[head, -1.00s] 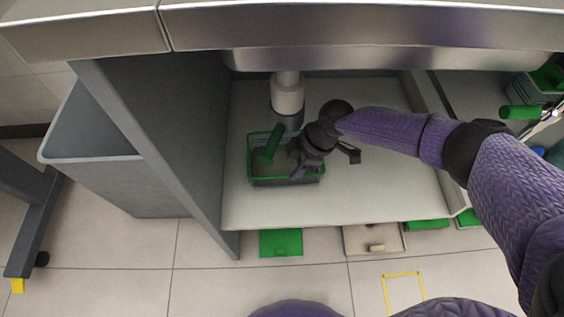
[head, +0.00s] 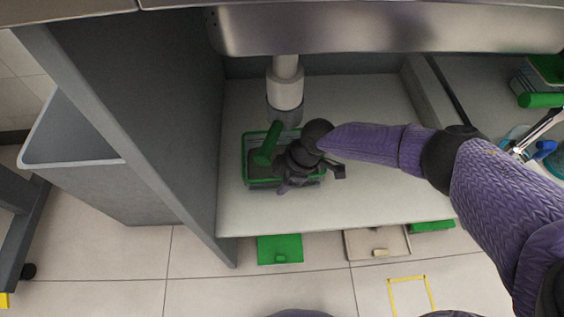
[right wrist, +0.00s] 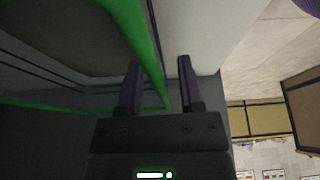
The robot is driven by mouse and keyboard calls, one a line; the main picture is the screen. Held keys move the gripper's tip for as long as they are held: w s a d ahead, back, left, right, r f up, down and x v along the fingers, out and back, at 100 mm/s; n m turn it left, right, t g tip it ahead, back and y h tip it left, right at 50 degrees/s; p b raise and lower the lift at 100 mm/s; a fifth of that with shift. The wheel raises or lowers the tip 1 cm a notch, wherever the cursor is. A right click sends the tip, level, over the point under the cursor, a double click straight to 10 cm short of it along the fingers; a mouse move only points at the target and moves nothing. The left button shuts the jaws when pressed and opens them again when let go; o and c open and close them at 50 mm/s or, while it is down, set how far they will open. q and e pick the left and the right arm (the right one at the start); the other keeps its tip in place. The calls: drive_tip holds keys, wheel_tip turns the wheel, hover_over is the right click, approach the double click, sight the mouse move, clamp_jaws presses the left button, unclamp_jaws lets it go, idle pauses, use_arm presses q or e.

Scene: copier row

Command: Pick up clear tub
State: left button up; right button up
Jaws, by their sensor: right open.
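The clear tub (head: 247,183), see-through grey with a green rim, stands on the cabinet floor just in front of the drain pipe. A green handle (head: 267,145) rises out of it. My right gripper (head: 285,184) is over the tub's right part, open, and its arm hides that part. In the right wrist view my right gripper (right wrist: 159,65) has one finger on each side of the tub's green rim (right wrist: 147,42), near a corner. I cannot tell whether the fingers touch it. My left gripper is not in view.
The drain pipe (head: 286,88) comes down behind the tub, under the steel sink (head: 380,30). A grey side panel (head: 150,110) bounds the cabinet at left, with a grey bin (head: 90,180) beyond it. The cabinet floor (head: 385,180) right of the tub is clear.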

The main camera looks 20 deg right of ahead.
clamp_jaws()
idle(1.4)
